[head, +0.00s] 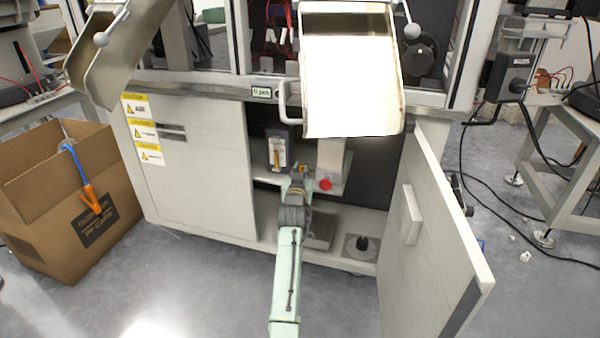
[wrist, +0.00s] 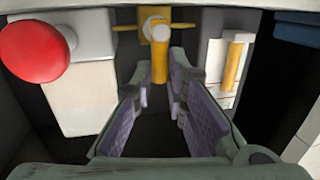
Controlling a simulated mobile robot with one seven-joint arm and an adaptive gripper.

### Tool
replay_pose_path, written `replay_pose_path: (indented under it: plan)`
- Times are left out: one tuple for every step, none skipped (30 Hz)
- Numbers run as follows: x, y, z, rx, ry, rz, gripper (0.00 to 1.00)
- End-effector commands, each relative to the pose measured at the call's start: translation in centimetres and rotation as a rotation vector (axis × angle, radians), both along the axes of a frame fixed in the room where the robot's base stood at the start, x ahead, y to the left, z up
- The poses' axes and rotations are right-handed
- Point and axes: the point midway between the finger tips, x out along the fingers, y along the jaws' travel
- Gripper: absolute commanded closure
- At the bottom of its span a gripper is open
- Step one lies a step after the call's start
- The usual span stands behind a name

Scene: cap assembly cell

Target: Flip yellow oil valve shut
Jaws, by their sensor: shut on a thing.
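The yellow oil valve (wrist: 156,28) is at the top middle of the wrist view, with a yellow pipe running sideways. Its yellow handle (wrist: 160,66) points down in that picture, between the purple-padded fingers of my gripper (wrist: 161,90). My gripper is shut on the handle near its free end. In the head view, my gripper (head: 298,178) reaches into the open cabinet at shelf height. There the valve is small and mostly hidden by my gripper, so I cannot tell the handle's angle.
A red knob (wrist: 34,53) on a pale block is close beside the valve; it also shows in the head view (head: 326,185). A white unit with a yellow gauge (head: 276,154) stands on the other side. The open cabinet door (head: 430,235) bounds the right.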

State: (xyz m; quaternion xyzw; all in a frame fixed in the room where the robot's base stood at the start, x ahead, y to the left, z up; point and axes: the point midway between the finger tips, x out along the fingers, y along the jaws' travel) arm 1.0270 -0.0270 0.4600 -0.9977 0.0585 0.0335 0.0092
Motion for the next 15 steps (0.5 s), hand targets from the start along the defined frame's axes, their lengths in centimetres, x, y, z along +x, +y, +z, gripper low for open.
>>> replay_pose_path:
  plan:
    - [0.03,-0.15,0.1,0.004,-0.002,-0.002,1.0]
    - [0.03,-0.15,0.1,0.004,-0.002,-0.002,1.0]
    - [0.03,-0.15,0.1,0.004,-0.002,-0.002,1.0]
    - [0.03,-0.15,0.1,0.004,-0.002,-0.002,1.0]
    - [0.03,-0.15,0.1,0.004,-0.002,-0.002,1.0]
    - [0.03,-0.15,0.1,0.003,-0.002,-0.002,1.0]
    - [0.03,-0.15,0.1,0.003,-0.002,-0.002,1.0]
    - [0.03,-0.16,0.1,0.003,-0.002,-0.002,1.0]
    - [0.03,-0.16,0.1,0.003,-0.002,-0.002,0.86]
    - [0.03,-0.16,0.09,0.003,-0.002,-0.002,0.84]
    - [0.03,-0.16,0.08,0.003,-0.001,-0.002,0.82]
    - [0.02,-0.15,0.09,0.003,-0.001,-0.002,0.8]
    - [0.02,-0.14,0.08,0.002,-0.001,-0.002,0.79]
    - [0.02,-0.13,0.07,0.002,-0.001,-0.002,0.79]
    - [0.01,-0.11,0.06,0.002,-0.001,-0.001,0.79]
